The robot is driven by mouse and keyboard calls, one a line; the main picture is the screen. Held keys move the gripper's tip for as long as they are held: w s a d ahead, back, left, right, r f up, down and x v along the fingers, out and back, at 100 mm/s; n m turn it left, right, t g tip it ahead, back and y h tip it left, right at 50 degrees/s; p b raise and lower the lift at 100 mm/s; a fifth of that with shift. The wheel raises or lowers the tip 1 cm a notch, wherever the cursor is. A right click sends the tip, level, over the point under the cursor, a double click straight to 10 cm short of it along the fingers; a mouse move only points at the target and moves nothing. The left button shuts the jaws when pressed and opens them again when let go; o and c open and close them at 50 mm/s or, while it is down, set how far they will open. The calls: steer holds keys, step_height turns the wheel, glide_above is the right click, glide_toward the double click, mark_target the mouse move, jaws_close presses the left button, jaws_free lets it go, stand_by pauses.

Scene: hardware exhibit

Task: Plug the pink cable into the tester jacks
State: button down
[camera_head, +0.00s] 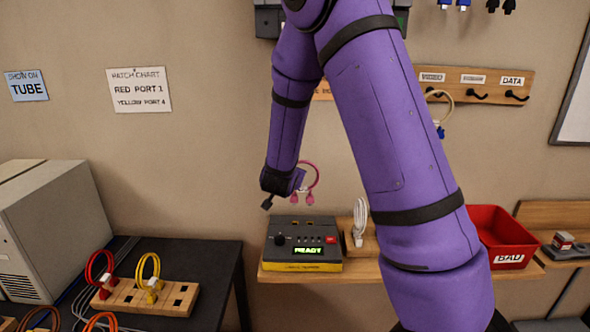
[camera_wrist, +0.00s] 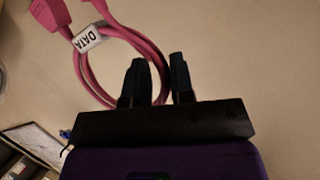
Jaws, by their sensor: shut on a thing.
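The pink cable (camera_head: 315,176) is a loop held at my gripper (camera_head: 268,203), just above the tester. Its two pink plugs hang down side by side in the head view. In the wrist view the pink cable (camera_wrist: 88,72) loops beside my gripper (camera_wrist: 160,75), with a white tag reading DATA; my fingers are close around part of the loop. The tester (camera_head: 305,245) is a grey box with a yellow base on the shelf. Its screen reads READY, and two small jacks (camera_head: 295,222) show on its top. The plugs are above the jacks and apart from them.
A white coiled cable (camera_head: 360,220) stands right of the tester. A red BAD bin (camera_head: 505,235) is farther right, partly behind my arm. A wooden rack (camera_head: 140,297) with red and yellow cables sits on the dark table at left. Labelled hooks (camera_head: 475,85) are on the wall.

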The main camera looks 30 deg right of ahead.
steer(key=shift+f, duration=2.75)
steer(key=shift+s+a, duration=0.1)
steer(key=shift+f, duration=1.05)
stand_by(1.8)
steer(key=shift+c, duration=1.3)
jaws_free()
steer(key=v, duration=0.7)
steer(key=shift+s+a, duration=0.15)
steer(key=shift+a, duration=0.05)
